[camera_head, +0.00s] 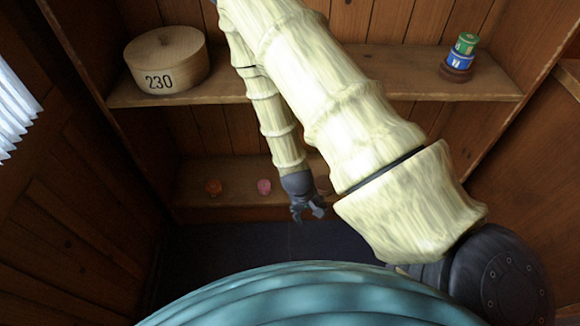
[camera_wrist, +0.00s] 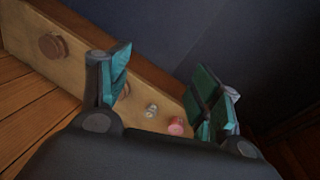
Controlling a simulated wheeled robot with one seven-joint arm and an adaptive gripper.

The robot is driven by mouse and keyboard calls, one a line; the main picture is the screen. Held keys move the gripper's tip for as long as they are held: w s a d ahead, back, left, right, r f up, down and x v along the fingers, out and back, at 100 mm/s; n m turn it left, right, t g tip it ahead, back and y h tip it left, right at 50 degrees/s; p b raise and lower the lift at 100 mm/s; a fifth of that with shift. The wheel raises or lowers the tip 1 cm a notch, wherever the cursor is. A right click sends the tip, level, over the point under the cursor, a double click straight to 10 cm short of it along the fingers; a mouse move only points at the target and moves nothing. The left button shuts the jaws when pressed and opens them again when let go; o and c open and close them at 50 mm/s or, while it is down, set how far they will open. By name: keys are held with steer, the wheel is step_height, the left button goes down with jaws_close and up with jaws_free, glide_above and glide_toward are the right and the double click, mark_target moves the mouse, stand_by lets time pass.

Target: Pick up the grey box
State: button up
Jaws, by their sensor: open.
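I see no clear grey box in either view. In the wrist view, a small pale grey thing (camera_wrist: 151,110) sits on the lower shelf, seen between my fingers; it is too small to tell whether it is a box. My gripper (camera_head: 308,212) hangs at the front edge of the lower shelf (camera_head: 235,198) in the head view. In the wrist view, my gripper (camera_wrist: 162,78) has its teal-padded fingers spread apart with nothing between them. My gripper and forearm hide part of the lower shelf in the head view.
The upper shelf (camera_head: 320,88) holds a round wooden box (camera_head: 166,62) marked 230 and a stack of green, blue and brown spools (camera_head: 460,58). Wooden side walls flank the shelves.

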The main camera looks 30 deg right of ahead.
steer(key=w+d+f+m+b, duration=0.1)
steer(key=w+f+b, duration=0.4)
steer(key=b, duration=0.5)
steer(key=w+d+f+m+t+y+b, duration=0.1)
steer(key=w+d+f+b, duration=0.3)
steer(key=w+b, duration=0.6)
steer(key=w+d+f+m+b, duration=0.3)
steer(key=w+f+b, duration=0.4)
steer(key=b, duration=0.3)
steer(key=shift+w+d+f+y, duration=0.15)
steer(key=shift+w+f+y, duration=0.2)
steer(key=shift+w, duration=0.35)
steer(key=shift+w+d+f+b, duration=0.1)
steer(key=shift+w+f+b, duration=0.15)
steer(key=shift+f+b, duration=0.65)
steer(key=shift+w+d+f+b, duration=0.1)
steer(key=shift+w+f+b, duration=0.15)
steer(key=shift+f+b, duration=0.6)
steer(key=shift+w+f+b, duration=0.25)
steer(key=shift+f+b, duration=0.35)
steer(key=shift+f, duration=0.6)
steer(key=shift+r, duration=0.1)
steer(key=c, duration=1)
